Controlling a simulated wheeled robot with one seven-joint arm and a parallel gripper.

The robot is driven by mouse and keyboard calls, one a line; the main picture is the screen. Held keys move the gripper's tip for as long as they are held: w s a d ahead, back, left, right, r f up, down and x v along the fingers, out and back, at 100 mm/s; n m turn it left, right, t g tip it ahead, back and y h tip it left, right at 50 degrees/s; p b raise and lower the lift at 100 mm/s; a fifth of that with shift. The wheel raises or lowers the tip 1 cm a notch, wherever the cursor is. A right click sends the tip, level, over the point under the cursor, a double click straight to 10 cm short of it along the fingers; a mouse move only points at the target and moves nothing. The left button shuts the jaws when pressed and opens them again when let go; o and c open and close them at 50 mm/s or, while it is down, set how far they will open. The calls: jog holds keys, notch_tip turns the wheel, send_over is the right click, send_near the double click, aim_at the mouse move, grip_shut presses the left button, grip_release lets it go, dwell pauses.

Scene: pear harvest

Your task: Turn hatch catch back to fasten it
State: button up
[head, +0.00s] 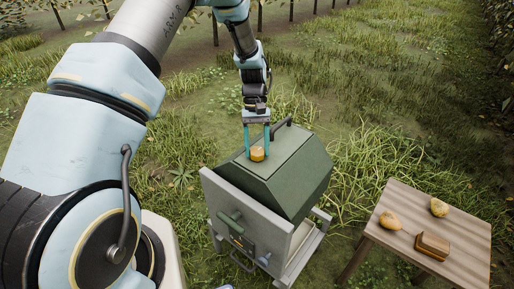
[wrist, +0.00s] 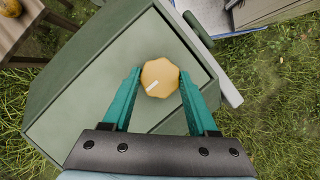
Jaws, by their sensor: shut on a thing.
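The hatch catch is a round yellow-orange knob (head: 257,154) on top of a green box (head: 290,172). In the wrist view the catch (wrist: 160,77) has scalloped edges and a white line that points from its middle toward the lower left. My gripper (head: 257,148) comes down from above with its two teal fingers on either side of the catch. In the wrist view my gripper (wrist: 160,82) is shut on the catch, fingertips at its left and right sides. The hatch panel (wrist: 110,85) is pale green within a darker rim.
A wooden table (head: 400,203) at the right holds two yellowish pears (head: 390,220) (head: 439,207) and a brown block (head: 432,245). Grass surrounds the box.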

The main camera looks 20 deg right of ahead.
jog(key=o, duration=1.4)
jog(key=b+v, duration=0.2)
jog(key=v, duration=0.8)
jog(key=shift+w+r+b, duration=0.2)
jog(key=shift+r+b, duration=0.1)
jog(key=shift+r, duration=0.05)
jog(key=a+r+n+t+h, duration=0.1)
jog(key=a+r+t, duration=0.3)
jog(key=a, duration=1.4)
jog(key=shift+n+t, duration=0.6)
jog(key=shift+t, duration=0.3)
jog(key=s+a, duration=0.3)
jog(key=a, duration=0.1)
jog(key=s+a+r, duration=0.1)
jog(key=s+a, duration=0.1)
jog(key=a, duration=0.3)
jog(key=s+a, duration=0.3)
jog(key=a, duration=0.1)
jog(key=shift+s+a+r, duration=0.25)
jog(key=shift+s+r, duration=0.05)
jog(key=shift+r, duration=0.1)
